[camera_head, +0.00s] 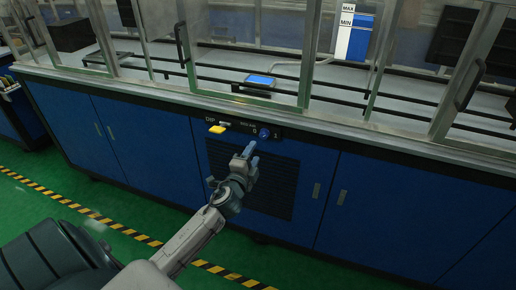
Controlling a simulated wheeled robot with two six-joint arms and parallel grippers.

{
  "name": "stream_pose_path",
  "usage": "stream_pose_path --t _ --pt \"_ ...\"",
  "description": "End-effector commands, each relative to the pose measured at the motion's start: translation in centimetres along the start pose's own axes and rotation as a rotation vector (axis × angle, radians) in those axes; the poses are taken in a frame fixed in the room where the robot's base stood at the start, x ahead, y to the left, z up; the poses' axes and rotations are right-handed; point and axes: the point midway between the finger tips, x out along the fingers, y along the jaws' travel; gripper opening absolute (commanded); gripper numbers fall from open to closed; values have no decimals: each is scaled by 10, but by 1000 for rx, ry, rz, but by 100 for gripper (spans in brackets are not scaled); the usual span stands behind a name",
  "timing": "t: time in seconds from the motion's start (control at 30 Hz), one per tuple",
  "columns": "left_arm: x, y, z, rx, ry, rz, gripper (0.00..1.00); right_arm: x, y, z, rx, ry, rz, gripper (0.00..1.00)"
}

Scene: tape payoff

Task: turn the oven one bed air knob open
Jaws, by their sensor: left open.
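The air knob (264,133) is a small blue knob on a dark control strip along the bench front, with small markings either side of it. My left gripper (249,149) is just below and left of the knob, pointing up at it, and it is open. I cannot tell whether its fingertips touch the knob. The exact angle of the knob is too small to read. My right gripper is not in the view.
A yellow switch (217,129) sits left of the knob on the same strip. Blue cabinet doors (150,145) and a dark vent grille (272,182) lie below. Green floor (90,190) is clear.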

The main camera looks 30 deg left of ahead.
Motion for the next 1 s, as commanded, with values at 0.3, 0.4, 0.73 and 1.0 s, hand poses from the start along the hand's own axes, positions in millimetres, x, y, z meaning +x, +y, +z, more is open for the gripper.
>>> stream_pose_path --t 0.3,0.4,0.73,1.0 --pt "-24 0 0 0 0 0 49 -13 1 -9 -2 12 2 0" --pt "-25 0 0 0 0 -1 49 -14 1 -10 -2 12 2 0" --pt "-24 0 0 0 0 0 49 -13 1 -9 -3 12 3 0" --pt "-30 53 16 -81 -51 121 49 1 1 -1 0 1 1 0"
